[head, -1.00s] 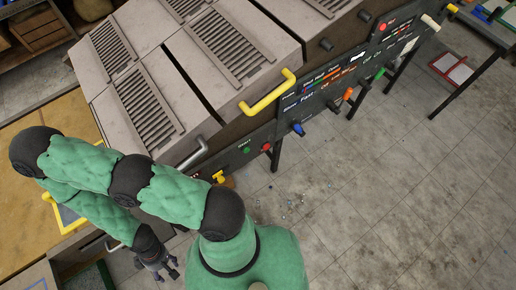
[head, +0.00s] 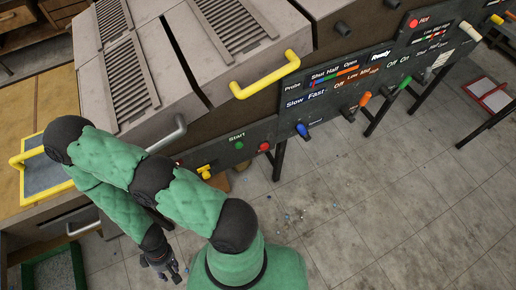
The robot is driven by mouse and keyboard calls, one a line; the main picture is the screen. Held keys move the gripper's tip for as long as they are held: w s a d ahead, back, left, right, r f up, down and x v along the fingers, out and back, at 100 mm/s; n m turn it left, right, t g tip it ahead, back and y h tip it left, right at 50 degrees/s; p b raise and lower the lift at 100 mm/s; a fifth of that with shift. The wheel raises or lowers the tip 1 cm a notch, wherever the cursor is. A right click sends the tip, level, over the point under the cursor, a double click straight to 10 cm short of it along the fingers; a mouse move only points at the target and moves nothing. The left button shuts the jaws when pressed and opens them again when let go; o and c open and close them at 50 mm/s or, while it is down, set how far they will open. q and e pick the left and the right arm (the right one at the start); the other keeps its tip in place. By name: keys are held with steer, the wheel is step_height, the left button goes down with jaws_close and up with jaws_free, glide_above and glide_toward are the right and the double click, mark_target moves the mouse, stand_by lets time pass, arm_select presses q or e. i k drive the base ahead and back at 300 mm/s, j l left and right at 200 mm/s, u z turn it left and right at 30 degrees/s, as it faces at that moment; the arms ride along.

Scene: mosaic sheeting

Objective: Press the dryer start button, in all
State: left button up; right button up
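A green button (head: 239,145) labelled "Start" sits on the dark front panel (head: 222,157) of the grey machine, just left of a red button (head: 265,147). My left gripper (head: 168,271) hangs low at the lower left, below and left of the green button and well apart from it. It is small and dark, so I cannot tell whether its fingers are open or shut. I see nothing held in it. My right gripper is not in view.
A yellow handle (head: 264,75) and a grey handle (head: 167,134) stick out from the machine. A yellow lever (head: 205,171) is left of the green button. Panels with knobs (head: 303,130) run to the right. The tiled floor (head: 370,210) in front is mostly clear, with small debris.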

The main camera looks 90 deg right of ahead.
mark_target(239, 145)
steer(key=k+z, duration=0.1)
steer(key=z, duration=0.3)
steer(key=k+z, duration=0.1)
steer(key=z, duration=0.25)
steer(key=k+l+z, duration=0.1)
steer(key=z, duration=0.3)
steer(key=i+j+z, duration=0.15)
steer(key=z, duration=2)
